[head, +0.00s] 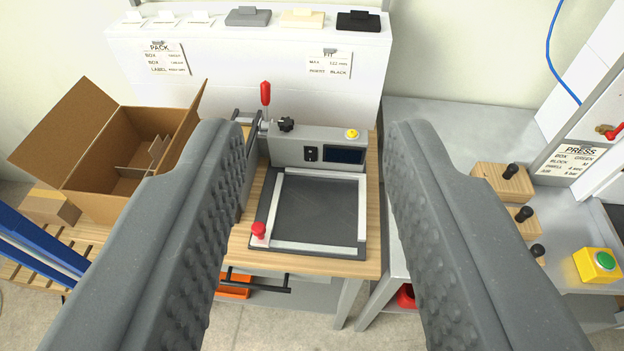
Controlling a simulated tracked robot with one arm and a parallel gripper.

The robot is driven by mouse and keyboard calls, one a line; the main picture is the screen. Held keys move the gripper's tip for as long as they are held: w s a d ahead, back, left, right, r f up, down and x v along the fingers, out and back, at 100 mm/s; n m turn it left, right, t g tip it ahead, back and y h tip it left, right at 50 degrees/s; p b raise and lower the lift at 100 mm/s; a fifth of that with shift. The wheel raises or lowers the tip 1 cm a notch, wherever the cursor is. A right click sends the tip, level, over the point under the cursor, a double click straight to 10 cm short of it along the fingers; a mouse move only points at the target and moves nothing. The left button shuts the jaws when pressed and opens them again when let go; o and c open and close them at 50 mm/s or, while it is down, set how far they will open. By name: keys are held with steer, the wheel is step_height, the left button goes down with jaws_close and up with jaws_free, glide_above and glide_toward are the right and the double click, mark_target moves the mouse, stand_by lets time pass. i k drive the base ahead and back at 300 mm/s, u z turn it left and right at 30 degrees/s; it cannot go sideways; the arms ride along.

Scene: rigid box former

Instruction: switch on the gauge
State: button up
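The gauge (310,215) sits on a wooden-topped table between my gripper's fingers in the picture. It has a dark flat plate with a pale raised frame and a red knob (259,230) at its front left corner. Its grey rear housing carries a small black switch (311,153), a dark display (344,155), a yellow button (352,134) and a black knob (286,124). The display looks dark; the switch position is too small to tell. A red-handled lever (265,94) stands at its left. My gripper (315,130) is open and empty, apart from the gauge.
An open cardboard box (95,185) stands to the left. A white ledge (250,60) with several coloured samples is behind. At right, a grey bench holds wooden blocks (503,180) with black knobs and a yellow box with a green button (604,260).

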mark_target(309, 153)
steer(key=k, duration=1.35)
steer(key=u, duration=0.3)
steer(key=i, duration=1.95)
steer(key=z, duration=0.5)
